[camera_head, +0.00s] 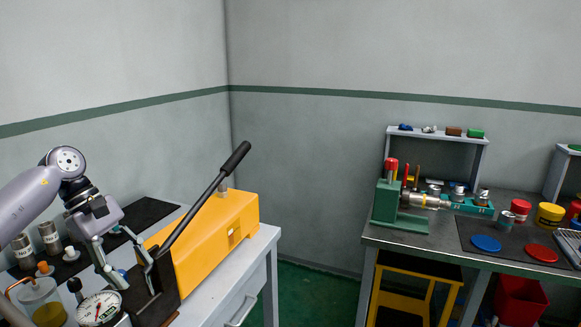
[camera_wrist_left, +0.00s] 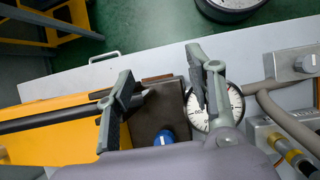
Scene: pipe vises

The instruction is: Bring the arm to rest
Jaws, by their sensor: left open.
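My left arm comes in from the left in the head view. Its gripper (camera_head: 133,272) points down over the left bench, beside the near end of a yellow machine (camera_head: 215,240) with a long black lever (camera_head: 205,195). The fingers are apart, and I see nothing held between them. In the left wrist view the open gripper (camera_wrist_left: 160,75) hangs over a dark plate (camera_wrist_left: 158,112) with a blue knob (camera_wrist_left: 164,136). A round dial gauge (camera_wrist_left: 236,108) lies partly behind one finger. Whether a finger touches the machine I cannot tell. My right gripper is not in view.
The dial gauge also shows in the head view (camera_head: 99,308), near jars and metal cylinders (camera_head: 49,238) on the left bench. A second bench (camera_head: 400,237) at the right carries a green vise (camera_head: 388,205), tins and coloured discs. Green floor (camera_head: 310,295) lies between the benches.

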